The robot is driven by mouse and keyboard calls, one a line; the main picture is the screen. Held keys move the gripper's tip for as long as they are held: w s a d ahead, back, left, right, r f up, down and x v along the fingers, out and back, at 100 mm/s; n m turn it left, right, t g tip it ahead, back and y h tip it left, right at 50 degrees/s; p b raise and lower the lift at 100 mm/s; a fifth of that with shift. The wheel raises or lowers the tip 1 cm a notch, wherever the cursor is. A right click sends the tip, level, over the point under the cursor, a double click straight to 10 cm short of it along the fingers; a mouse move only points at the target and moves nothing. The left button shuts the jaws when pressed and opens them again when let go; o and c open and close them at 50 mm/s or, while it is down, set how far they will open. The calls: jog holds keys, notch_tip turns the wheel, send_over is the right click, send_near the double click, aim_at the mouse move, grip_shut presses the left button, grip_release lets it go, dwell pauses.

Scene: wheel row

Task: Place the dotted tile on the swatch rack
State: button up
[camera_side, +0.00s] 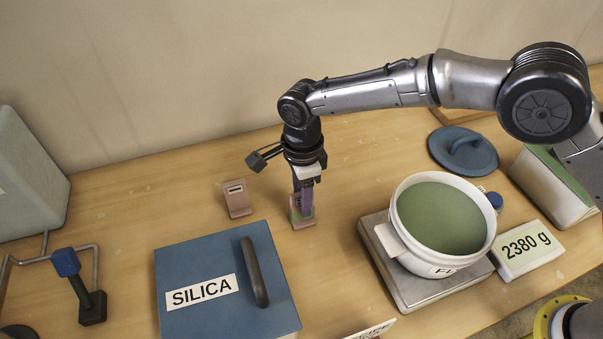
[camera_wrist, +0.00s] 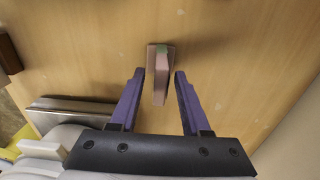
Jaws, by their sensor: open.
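My gripper (camera_side: 304,207) points down over a small pinkish stand (camera_side: 301,220) with a bit of green on it. In the wrist view my open purple fingers (camera_wrist: 155,92) lie on either side of this stand (camera_wrist: 160,80), with gaps visible on both sides. A green patch shows at its far end. A second pinkish stand (camera_side: 237,199) with a small pale label is to the left, apart from my gripper. I cannot make out dots on any tile, nor tell which piece is the swatch rack.
A blue box lid marked SILICA (camera_side: 210,318) lies in front. To the right, a white tub (camera_side: 405,240) of green material stands on a scale (camera_side: 385,268). A 2380 g display (camera_side: 524,249) and a blue round lid (camera_side: 440,150) are farther right.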

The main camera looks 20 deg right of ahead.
notch_tip(320, 180, up, 14)
jog(key=shift+w, duration=0.35)
jog(key=shift+f, duration=0.1)
jog(key=s+d+r+n+t, duration=0.15)
jog(key=d+r+n, duration=0.25)
jog(key=d+r, duration=0.65)
jog(key=s+d+n+t, duration=0.2)
jog(key=s+d+n, duration=0.7)
jog(key=s+d, duration=0.7)
jog(key=d, duration=0.4)
jog(key=shift+r+t+y, duration=0.15)
jog(key=shift+t+y, duration=0.2)
jog(key=shift+y, duration=0.05)
jog(key=shift+o, duration=0.4)
jog(key=s+d+f+n, duration=0.2)
jog(key=s+f, duration=0.1)
jog(key=s, duration=0.2)
jog(key=s+d+f+n+t, duration=0.1)
jog(key=s+d+f+n, duration=0.1)
jog(key=s+f+n, duration=0.1)
jog(key=shift+s+d+h, duration=0.25)
jog(key=shift+s+h, duration=0.15)
jog(key=shift+s, duration=0.5)
